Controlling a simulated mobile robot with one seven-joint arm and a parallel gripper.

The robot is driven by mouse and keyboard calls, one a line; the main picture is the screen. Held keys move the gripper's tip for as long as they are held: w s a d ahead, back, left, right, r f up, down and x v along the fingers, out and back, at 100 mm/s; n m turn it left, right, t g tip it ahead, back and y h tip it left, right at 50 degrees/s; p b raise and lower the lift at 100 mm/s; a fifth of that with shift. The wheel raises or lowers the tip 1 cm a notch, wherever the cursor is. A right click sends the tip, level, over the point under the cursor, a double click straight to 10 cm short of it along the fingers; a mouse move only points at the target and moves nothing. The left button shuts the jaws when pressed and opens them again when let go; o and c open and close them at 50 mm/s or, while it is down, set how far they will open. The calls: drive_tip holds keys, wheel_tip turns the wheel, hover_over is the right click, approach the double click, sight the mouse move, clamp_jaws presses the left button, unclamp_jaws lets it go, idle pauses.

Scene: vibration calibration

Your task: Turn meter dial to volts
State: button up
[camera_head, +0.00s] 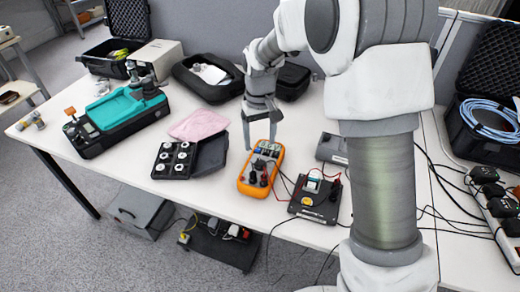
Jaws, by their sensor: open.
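An orange multimeter (244,186) lies face up on the white table, with a lit display at its far end. Its dial (260,164) is on the dark face below the display, but the dial's setting is too small to read. Leads are plugged in near its front end. My gripper (261,143) points down over the far end of the meter, fingers apart, with nothing between them. I cannot tell whether a fingertip touches the meter. My arm comes in from the right and hides part of the table.
A black device with a small screen (311,207) sits right of the meter, with wires. A black tray of round pieces (173,173) and a pink cloth (198,125) lie left. A teal-and-black machine (122,109) stands farther left. Bare table lies along the front-left edge.

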wheel_tip(320, 180, up, 10)
drive_tip(key=p, duration=0.1)
drive_tip(key=shift+p, duration=0.3)
drive_tip(key=shift+f, duration=0.1)
drive_tip(key=s+d+r+m+t+p, duration=0.1)
drive_tip(key=s+d+r+p, duration=0.1)
drive_tip(key=s+d+r, duration=0.4)
drive_tip(key=s+d+r+m+t+p, duration=0.1)
drive_tip(key=s+d+r+t+p, duration=0.15)
drive_tip(key=s+r, duration=0.4)
drive_tip(key=s+d+r+m+t+p, duration=0.1)
drive_tip(key=s+d+r+p, duration=0.1)
drive_tip(key=s, duration=0.4)
drive_tip(key=s+d+r+m+t+p, duration=0.1)
drive_tip(key=s+d+r+p, duration=0.1)
drive_tip(key=s, duration=0.4)
drive_tip(key=shift+s+d+r+p, duration=0.3)
drive_tip(key=shift+s+d+r, duration=0.1)
drive_tip(key=shift+d+r, duration=0.45)
drive_tip(key=shift+a, duration=0.15)
